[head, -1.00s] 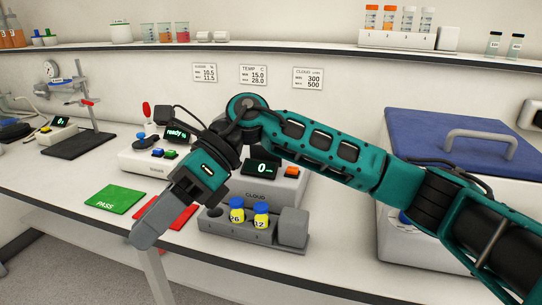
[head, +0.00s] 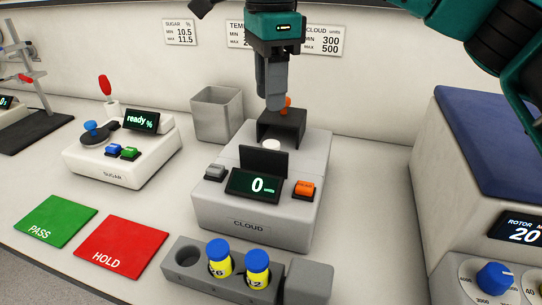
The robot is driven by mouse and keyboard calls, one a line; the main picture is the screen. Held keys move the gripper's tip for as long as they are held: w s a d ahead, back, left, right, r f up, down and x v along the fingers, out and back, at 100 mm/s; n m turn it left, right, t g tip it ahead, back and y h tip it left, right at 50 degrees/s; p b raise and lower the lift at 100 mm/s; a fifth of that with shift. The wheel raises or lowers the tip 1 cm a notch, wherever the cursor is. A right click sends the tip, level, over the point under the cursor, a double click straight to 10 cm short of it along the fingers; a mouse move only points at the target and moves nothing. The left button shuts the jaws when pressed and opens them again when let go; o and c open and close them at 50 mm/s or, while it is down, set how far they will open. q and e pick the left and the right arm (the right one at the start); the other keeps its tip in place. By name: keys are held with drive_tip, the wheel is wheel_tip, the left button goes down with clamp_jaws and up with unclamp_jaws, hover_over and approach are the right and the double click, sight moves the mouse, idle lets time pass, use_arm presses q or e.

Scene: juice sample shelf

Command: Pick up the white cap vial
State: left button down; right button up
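A small round white cap (head: 271,143) shows in the top of the grey CLOUD instrument (head: 222,196), behind a dark upright plate; the body of the vial below it is hidden. My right gripper (head: 274,104) points down from above, over the back of the instrument and a little above and behind the white cap. Its fingers look close together, seen side-on, beside an orange knob (head: 286,102) on a dark hood (head: 283,126). I cannot tell whether they grip the knob. My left gripper is not in view.
Two blue-capped yellow vials (head: 217,258) (head: 257,268) stand in a grey rack (head: 184,281) in front. A grey open bin (head: 217,114) is behind left, the SUGAR instrument (head: 88,163) at left. Green PASS (head: 55,220) and red HOLD (head: 122,243) cards lie flat. A blue-lidded machine (head: 478,135) is at right.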

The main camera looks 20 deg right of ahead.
sight(271, 143)
wheel_tip(271, 143, down, 10)
drive_tip(key=shift+s+r+b, duration=0.1)
drive_tip(key=shift+b, duration=0.25)
clamp_jaws()
idle(0.4)
drive_tip(key=shift+r, duration=0.1)
